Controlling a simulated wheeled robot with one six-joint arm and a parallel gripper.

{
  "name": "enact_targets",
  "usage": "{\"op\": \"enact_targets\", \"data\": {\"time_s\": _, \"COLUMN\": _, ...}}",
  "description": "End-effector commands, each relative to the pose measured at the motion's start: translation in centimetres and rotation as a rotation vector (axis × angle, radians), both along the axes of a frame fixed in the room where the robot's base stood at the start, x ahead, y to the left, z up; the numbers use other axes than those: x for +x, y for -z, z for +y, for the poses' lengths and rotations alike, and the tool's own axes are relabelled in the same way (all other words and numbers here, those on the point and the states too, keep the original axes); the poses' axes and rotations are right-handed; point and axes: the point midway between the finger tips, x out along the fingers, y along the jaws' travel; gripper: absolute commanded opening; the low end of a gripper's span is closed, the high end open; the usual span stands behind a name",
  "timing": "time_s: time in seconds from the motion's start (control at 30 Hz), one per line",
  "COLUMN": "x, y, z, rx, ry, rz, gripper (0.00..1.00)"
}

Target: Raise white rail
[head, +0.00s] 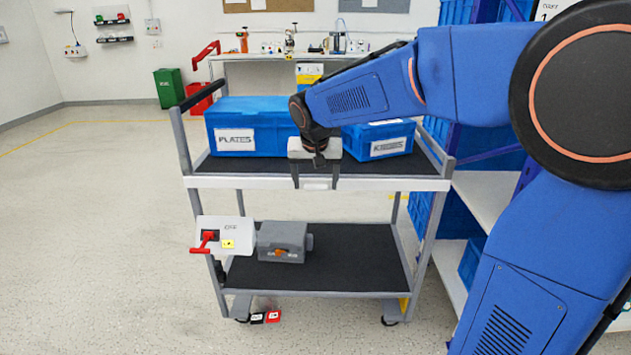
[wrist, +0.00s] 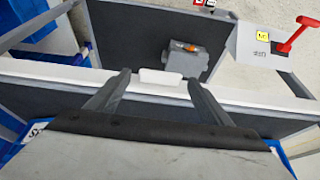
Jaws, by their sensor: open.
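The white rail (head: 400,184) runs along the front edge of the cart's upper shelf, and it also crosses the wrist view (wrist: 60,72). A small white tab (wrist: 160,77) sits at the middle of the rail. My gripper (head: 315,185) is open and points down at the rail's middle. In the wrist view my gripper's fingertips (wrist: 159,79) lie on either side of the tab, with gaps showing between tab and fingers. I cannot tell whether the fingers touch the rail.
Blue PLATES (head: 235,120) and second blue (head: 378,138) bins stand on the upper shelf behind the rail. A pale box with a red rotary handle (head: 205,240) is at the cart's left. A grey box (head: 283,240) with an orange knob is beside it. Open floor lies left.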

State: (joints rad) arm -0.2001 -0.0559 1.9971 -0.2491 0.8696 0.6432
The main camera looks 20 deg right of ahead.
Motion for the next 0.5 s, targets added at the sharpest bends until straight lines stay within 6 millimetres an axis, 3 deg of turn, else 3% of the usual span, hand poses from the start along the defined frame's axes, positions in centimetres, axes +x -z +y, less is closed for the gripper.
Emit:
{"op": "enact_targets", "data": {"time_s": 0.17, "x": 0.00, "y": -0.02, "z": 0.00, "rx": 0.000, "ry": 0.000, "rz": 0.000, "gripper": 0.71}}
{"op": "enact_targets", "data": {"time_s": 0.4, "x": 0.00, "y": -0.03, "z": 0.00, "rx": 0.000, "ry": 0.000, "rz": 0.000, "gripper": 0.14}}
{"op": "enact_targets", "data": {"time_s": 0.5, "x": 0.03, "y": -0.43, "z": 0.01, "rx": 0.001, "ry": 0.001, "rz": -0.001, "gripper": 0.14}}
